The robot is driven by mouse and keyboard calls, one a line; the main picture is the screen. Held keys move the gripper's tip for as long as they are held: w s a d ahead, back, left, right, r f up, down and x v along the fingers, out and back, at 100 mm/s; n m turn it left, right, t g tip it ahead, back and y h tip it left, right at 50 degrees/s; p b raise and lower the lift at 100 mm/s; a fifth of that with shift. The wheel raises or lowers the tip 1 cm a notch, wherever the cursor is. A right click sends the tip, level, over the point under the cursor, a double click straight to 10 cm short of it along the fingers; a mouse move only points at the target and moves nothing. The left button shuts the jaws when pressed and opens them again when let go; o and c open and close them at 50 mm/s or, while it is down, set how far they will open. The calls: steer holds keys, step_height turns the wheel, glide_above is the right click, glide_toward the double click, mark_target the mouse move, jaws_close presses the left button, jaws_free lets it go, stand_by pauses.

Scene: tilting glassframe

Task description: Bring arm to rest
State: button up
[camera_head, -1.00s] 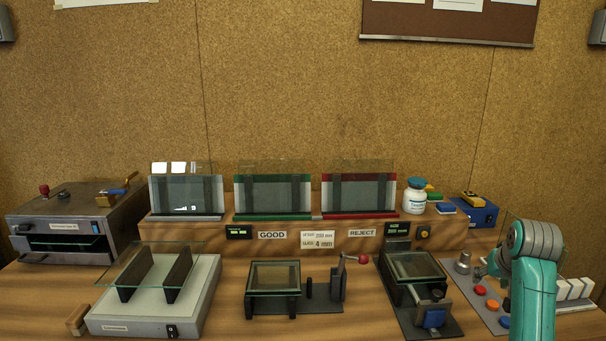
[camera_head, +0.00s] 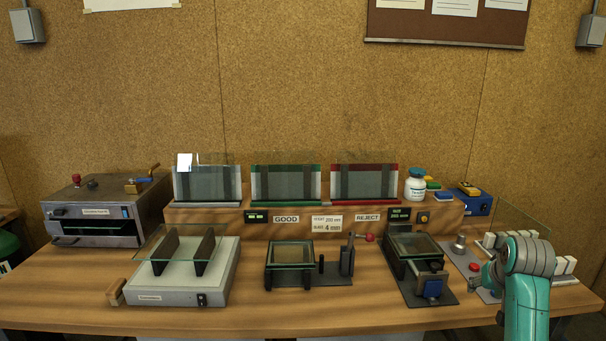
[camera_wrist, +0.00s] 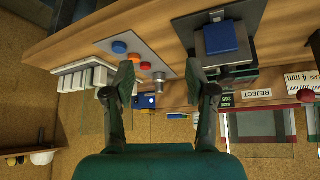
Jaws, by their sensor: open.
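I cannot tell the height of the fingers above these.
A wooden bench (camera_head: 105,308) carries a metal oven-like box (camera_head: 92,211), a light box (camera_head: 177,287) with glass on dark supports, a framed glass fixture (camera_head: 291,255) with a red-knobbed lever, glass racks marked GOOD and REJECT, and a blue-capped bottle (camera_head: 415,187). White blocks stand far right.

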steer(key=s+a+f+t, duration=0.1)
steer(key=s+a+f, duration=0.35)
steer(key=f, duration=0.35)
steer(key=s+a+f+n+t, duration=0.1)
steer(key=s+a+f, duration=0.35)
steer(key=f, duration=0.35)
steer(key=s+a+f+t, duration=0.1)
steer(key=s+a+f, duration=0.35)
steer(key=f, duration=0.35)
steer(key=s+a+f+t, duration=0.1)
steer(key=s+a+f, duration=0.3)
steer(key=s, duration=0.6)
steer(key=s+a+r+n+t+y, duration=0.1)
steer(key=s+a+r, duration=0.15)
steer(key=s, duration=0.65)
steer(key=s+a+r+n+t, duration=0.1)
steer(key=s+a, duration=0.3)
steer(key=s, duration=0.5)
steer(key=s+a+r+n+t+y, duration=0.1)
steer(key=s+a+r+t, duration=0.1)
steer(key=s+r, duration=1)
steer(key=s+a, duration=0.1)
steer(key=s, duration=0.1)
steer(key=shift+s+r, duration=0.25)
steer(key=shift+s, duration=0.1)
steer(key=shift+d, duration=0.1)
